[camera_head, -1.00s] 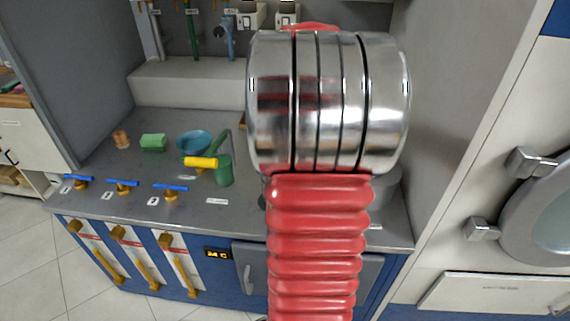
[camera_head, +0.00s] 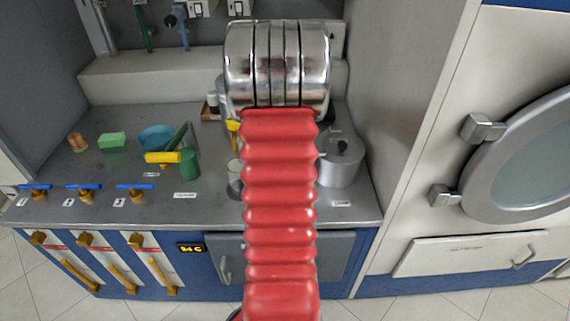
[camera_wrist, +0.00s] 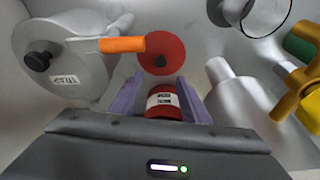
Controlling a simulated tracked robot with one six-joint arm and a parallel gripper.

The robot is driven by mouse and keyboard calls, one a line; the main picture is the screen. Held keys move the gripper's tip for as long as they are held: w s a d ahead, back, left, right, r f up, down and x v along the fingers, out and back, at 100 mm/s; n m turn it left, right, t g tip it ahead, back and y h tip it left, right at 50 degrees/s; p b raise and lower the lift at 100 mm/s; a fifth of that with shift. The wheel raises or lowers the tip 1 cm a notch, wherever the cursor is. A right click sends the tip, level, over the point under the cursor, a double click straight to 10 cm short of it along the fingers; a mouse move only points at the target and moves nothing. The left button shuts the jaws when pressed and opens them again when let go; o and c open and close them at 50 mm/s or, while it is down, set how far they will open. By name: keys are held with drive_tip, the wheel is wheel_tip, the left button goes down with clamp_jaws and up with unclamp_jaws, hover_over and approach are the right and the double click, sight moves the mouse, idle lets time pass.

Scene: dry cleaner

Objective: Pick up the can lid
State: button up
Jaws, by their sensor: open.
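A round red disc with a dark knob at its middle, the can lid (camera_wrist: 168,64), lies in the upper middle of the wrist view. An orange cylinder (camera_wrist: 122,45) overlaps its left edge. A red can-like piece with a white label (camera_wrist: 163,111) shows nearer, between my purple fingers; its lower part is hidden by my gripper body. My gripper (camera_wrist: 161,82) is open, its fingertips spread on either side, short of the disc in the picture. I cannot tell the height gap. In the head view my red arm and silver joint hide the gripper and the lid.
A silver pot with a black knob (camera_head: 341,169) stands right of my arm; it also fills the left of the wrist view (camera_wrist: 80,35). A clear glass (camera_head: 235,183), green cup (camera_head: 190,163), blue bowl (camera_head: 156,137) and green sponge (camera_head: 112,140) are on the grey counter (camera_head: 105,175).

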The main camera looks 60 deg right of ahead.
drive_tip(key=x, duration=0.7)
drive_tip(key=shift+f, duration=0.15)
drive_tip(key=shift+f, duration=0.1)
drive_tip(key=shift+x, duration=2.5)
drive_tip(key=shift+w, duration=0.15)
drive_tip(key=shift+c, duration=0.2)
clamp_jaws()
